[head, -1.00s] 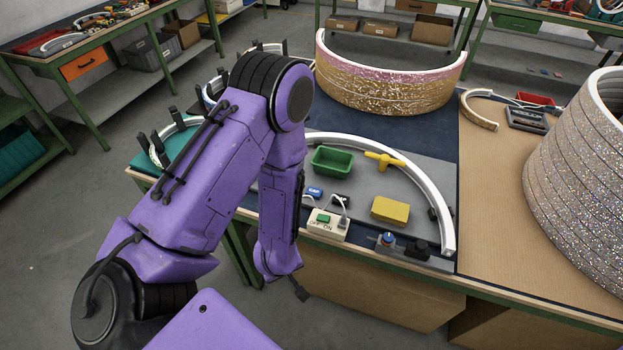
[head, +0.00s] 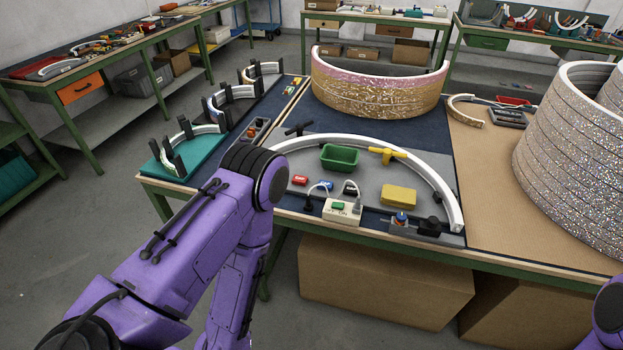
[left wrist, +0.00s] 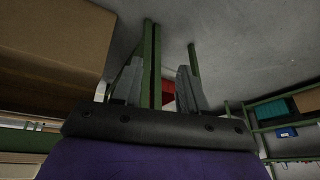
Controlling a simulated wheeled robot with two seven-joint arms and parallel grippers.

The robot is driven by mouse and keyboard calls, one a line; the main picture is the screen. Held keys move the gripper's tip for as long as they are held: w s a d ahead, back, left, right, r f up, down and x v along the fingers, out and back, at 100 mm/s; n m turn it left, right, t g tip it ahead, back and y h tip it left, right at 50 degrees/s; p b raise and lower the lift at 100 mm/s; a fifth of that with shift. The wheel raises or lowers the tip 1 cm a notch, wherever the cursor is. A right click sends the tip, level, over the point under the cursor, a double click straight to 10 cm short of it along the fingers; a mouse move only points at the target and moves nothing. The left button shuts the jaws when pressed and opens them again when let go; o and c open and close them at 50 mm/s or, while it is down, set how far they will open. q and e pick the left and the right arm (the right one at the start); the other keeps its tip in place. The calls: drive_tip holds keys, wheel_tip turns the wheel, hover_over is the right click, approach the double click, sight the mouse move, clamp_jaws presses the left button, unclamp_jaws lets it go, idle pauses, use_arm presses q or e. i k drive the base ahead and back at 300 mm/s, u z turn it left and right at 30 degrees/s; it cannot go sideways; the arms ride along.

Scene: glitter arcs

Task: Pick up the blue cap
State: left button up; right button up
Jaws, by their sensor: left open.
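The cap does not show in the wrist view. Only a bit of my right arm shows at the lower right.
A green bin (head: 339,157), a yellow tap handle (head: 388,155), a yellow block (head: 398,195) and the switch box (head: 342,210) surround the cap. A white arc (head: 437,172) curves around them. Cardboard boxes (head: 385,288) stand under the table.

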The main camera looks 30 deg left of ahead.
sight(329, 184)
drive_tip(key=u, duration=0.5)
drive_tip(key=i, duration=0.9)
drive_tip(key=u, duration=0.35)
